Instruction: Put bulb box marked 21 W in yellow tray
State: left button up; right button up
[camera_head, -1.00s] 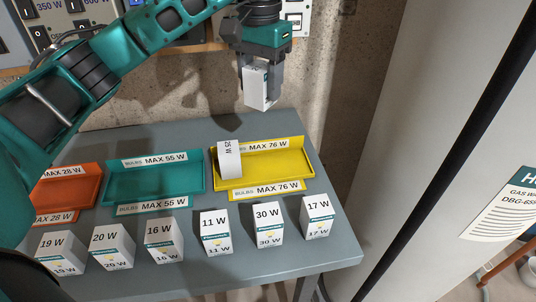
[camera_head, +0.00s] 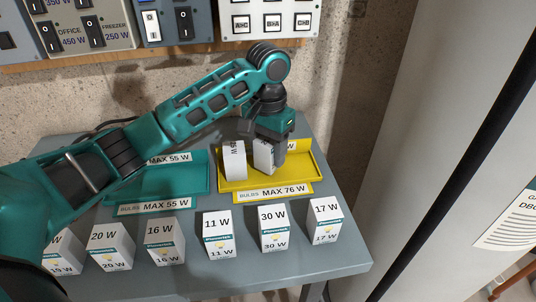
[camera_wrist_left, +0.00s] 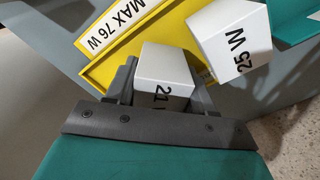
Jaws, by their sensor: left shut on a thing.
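My left gripper (camera_head: 268,150) is shut on a white bulb box (camera_head: 263,156), held upright inside or just above the yellow tray (camera_head: 305,178). The left wrist view shows this box (camera_wrist_left: 165,70) between the fingers, marked "21", the rest of its mark partly hidden. The tray is labelled MAX 76 W. Another white box marked 25 W (camera_head: 234,162) stands in the tray just left of the held box; it also shows in the left wrist view (camera_wrist_left: 230,40). I cannot tell whether the held box touches the tray floor. My right gripper is not in view.
A teal tray (camera_head: 190,182) marked MAX 55 W lies left of the yellow one. Several bulb boxes, such as the 11 W (camera_head: 218,235) and 30 W (camera_head: 273,229) boxes, stand along the table's front edge. The yellow tray's right part is clear.

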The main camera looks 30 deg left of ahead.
pick_arm(q)
jog(key=shift+f, duration=0.6)
jog(key=o, duration=1)
jog(key=shift+f, duration=0.1)
